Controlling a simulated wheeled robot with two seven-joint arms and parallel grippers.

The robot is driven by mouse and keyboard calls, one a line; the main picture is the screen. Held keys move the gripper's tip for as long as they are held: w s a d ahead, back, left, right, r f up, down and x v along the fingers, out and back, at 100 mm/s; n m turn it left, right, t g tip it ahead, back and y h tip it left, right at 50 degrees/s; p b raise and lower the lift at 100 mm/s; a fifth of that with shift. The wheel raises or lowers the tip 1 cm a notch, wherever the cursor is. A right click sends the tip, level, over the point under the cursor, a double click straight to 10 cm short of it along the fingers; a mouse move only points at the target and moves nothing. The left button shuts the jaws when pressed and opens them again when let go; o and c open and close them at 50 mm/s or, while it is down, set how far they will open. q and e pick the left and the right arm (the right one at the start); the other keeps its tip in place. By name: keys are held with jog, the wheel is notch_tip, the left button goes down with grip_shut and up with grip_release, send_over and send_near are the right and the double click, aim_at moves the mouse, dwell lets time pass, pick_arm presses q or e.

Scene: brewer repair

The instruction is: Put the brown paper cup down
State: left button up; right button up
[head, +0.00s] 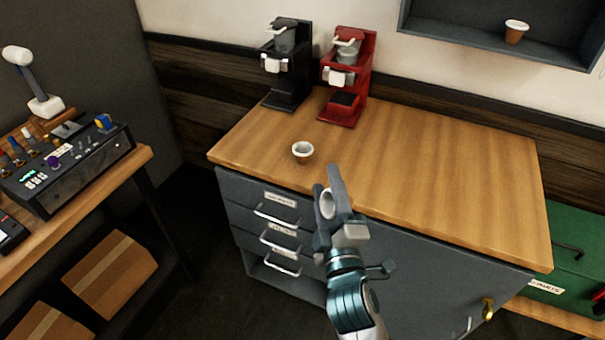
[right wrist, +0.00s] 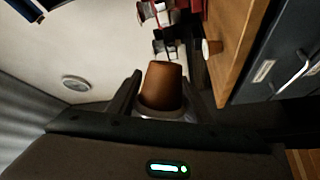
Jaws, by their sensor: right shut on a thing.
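My right gripper (head: 328,188) is shut on a brown paper cup (right wrist: 163,86). In the right wrist view the cup sits between the two fingers, its brown side showing. In the head view only a bit of the held cup's pale rim (head: 326,204) shows between the fingers. The gripper is in front of the wooden counter (head: 440,180), near its front edge. A second cup, pale-rimmed (head: 303,151), stands upright on the counter near the front left edge; it also shows in the right wrist view (right wrist: 210,47). My left gripper is not in view.
A black brewer (head: 286,65) and a red brewer (head: 346,80) stand at the counter's back left. The counter's middle and right are clear. A brown cup (head: 516,31) stands on the wall shelf (head: 470,42). Drawers with handles (head: 280,240) are below the counter. A green box (head: 575,250) is at right.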

jog(key=s+d+f+m+h, duration=0.1)
jog(key=s+d+h, duration=0.1)
jog(key=s+d, duration=0.3)
jog(key=s+d+f+m+h, duration=0.1)
jog(key=s+d, duration=0.4)
jog(key=d, duration=0.8)
jog(key=shift+s+d+f+h, duration=0.3)
jog(key=shift+f+h, duration=0.1)
jog(key=shift+f, duration=0.1)
